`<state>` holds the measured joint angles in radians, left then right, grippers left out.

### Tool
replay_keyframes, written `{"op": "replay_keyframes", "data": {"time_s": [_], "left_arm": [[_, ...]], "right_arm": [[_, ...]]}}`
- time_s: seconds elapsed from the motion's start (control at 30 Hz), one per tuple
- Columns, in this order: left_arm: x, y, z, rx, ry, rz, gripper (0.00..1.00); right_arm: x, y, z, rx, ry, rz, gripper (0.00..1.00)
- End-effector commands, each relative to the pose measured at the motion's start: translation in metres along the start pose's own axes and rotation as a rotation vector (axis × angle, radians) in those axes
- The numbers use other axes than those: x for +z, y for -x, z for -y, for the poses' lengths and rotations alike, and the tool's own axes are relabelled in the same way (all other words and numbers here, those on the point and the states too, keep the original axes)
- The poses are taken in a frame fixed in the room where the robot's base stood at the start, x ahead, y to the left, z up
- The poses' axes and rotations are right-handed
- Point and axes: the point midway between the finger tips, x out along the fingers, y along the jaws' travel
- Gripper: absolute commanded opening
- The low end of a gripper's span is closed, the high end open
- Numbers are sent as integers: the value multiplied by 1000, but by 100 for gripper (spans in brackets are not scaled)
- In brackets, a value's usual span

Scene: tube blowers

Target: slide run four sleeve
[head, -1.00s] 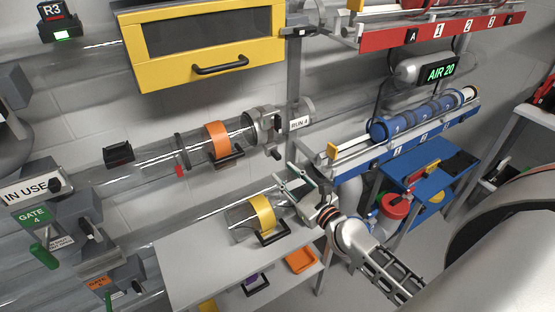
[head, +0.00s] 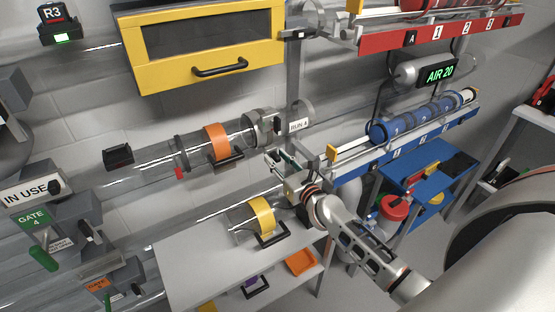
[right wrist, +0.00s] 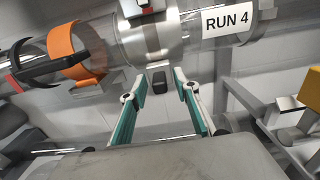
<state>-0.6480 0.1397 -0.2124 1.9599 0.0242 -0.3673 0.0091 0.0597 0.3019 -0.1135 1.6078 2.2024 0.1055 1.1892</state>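The run 4 tube (head: 155,155) is clear and crosses the wall beside a "RUN 4" label (head: 299,124), which also shows in the right wrist view (right wrist: 229,20). A silvery metal sleeve (head: 256,128) sits around the tube just left of the label. My right gripper (head: 279,162) is open just below the sleeve. In the right wrist view its teal fingers (right wrist: 160,95) stand on either side of the knob, apart from it. My left gripper is not in view.
An orange band with a black handle (head: 216,142) is on the tube left of the sleeve. A yellow-banded clear carrier (head: 262,212) lies on the grey table (head: 190,262) below. A blue rack (head: 352,172) is close on the right; a yellow cabinet (head: 202,80) is above.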

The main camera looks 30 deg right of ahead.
Motion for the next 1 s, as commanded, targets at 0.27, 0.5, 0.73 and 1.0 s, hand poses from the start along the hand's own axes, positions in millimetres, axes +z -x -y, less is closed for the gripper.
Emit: {"op": "replay_keyframes", "data": {"time_s": [0.27, 0.5, 0.73, 1.0], "left_arm": [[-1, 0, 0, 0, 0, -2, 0], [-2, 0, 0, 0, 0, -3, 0], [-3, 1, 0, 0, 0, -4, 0], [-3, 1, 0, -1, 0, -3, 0]], "right_arm": [[0, 0, 0, 0, 0, 0, 5], [0, 0, -5, 2, -1, 1, 0], [1, 0, -46, 5, -2, 2, 0], [1, 0, -58, 6, 0, 2, 0]]}}
